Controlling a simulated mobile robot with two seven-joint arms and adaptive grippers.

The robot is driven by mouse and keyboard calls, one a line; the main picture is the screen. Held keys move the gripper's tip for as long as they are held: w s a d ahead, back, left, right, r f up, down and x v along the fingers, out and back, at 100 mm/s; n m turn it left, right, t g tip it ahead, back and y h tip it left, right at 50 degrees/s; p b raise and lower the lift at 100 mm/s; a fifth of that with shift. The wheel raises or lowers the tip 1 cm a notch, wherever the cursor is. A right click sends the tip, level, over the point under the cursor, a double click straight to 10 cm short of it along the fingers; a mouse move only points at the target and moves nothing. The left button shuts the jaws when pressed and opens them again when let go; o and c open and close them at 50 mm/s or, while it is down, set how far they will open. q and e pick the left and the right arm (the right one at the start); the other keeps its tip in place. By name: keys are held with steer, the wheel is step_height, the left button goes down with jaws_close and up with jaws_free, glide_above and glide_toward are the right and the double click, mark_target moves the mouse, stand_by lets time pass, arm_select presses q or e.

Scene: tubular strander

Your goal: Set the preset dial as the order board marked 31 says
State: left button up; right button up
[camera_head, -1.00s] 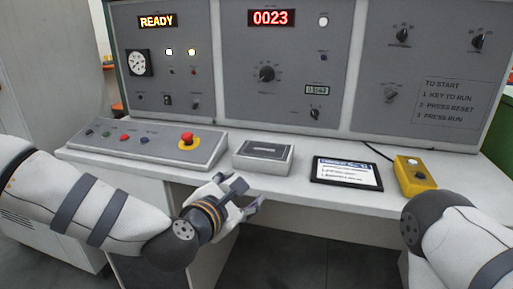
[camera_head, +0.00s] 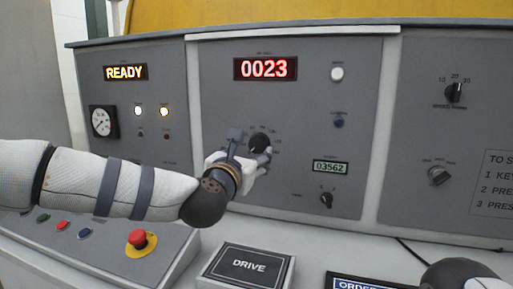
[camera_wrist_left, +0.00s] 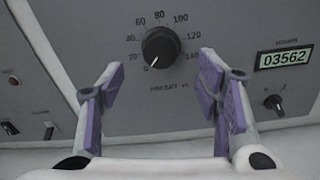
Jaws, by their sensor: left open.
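The preset dial (camera_wrist_left: 160,47) is a round black knob on the grey panel, with a printed scale from 0 to 140. In the left wrist view its white pointer aims down-left, close to the 0. It also shows in the head view (camera_head: 259,141), partly behind my left gripper (camera_head: 251,148). That gripper is open; in the left wrist view (camera_wrist_left: 157,95) its purple-padded fingers stand either side below the dial, apart from it. An order board (camera_head: 358,284) is cut off at the bottom edge; only part of its heading shows and no number is readable. My right gripper is out of view.
A red display (camera_head: 265,68) reads 0023 above the dial. An hours counter (camera_head: 331,167) and a small black knob (camera_head: 326,199) are to its lower right. A red mushroom button (camera_head: 138,239) and a DRIVE box (camera_head: 247,267) are on the desk below.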

mark_target(257, 146)
arm_select(q)
steer(key=x, duration=0.5)
steer(key=shift+w+f, duration=0.15)
steer(key=shift+f, duration=0.15)
steer(key=shift+w+d+r, duration=0.15)
steer(key=shift+w+d, duration=0.05)
steer(key=shift+w, duration=0.3)
steer(key=c, duration=1.2)
